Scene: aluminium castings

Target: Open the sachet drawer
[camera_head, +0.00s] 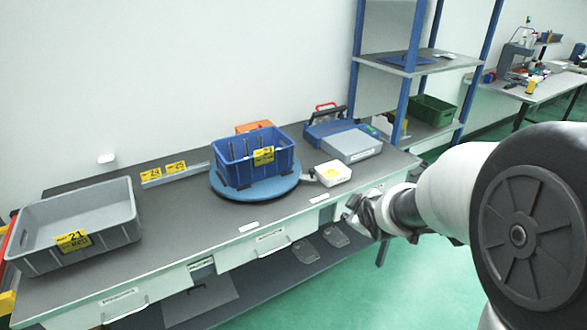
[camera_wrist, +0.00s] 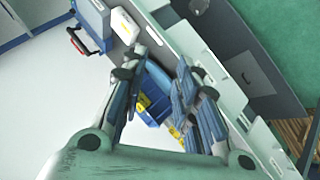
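The workbench front has several pale drawers under the grey top. A middle drawer (camera_head: 268,247) and a left drawer (camera_head: 122,304) carry small white labels, too small to read, so I cannot tell which is the sachet drawer. No drawer is clearly pulled out. My gripper (camera_head: 362,213) is at the right end of the bench front, close to its edge; contact cannot be told. In the wrist view my gripper (camera_wrist: 162,60) has its two fingers spread apart with nothing between them. The pale bench front runs diagonally behind the right finger, which partly hides it.
On the bench are a grey crate (camera_head: 78,258), a blue bin (camera_head: 255,155) on a blue round turntable (camera_head: 225,186), a white box (camera_head: 332,173) and a grey-blue case (camera_head: 351,146). A lower shelf (camera_head: 300,270) runs underneath. Green floor lies open in front.

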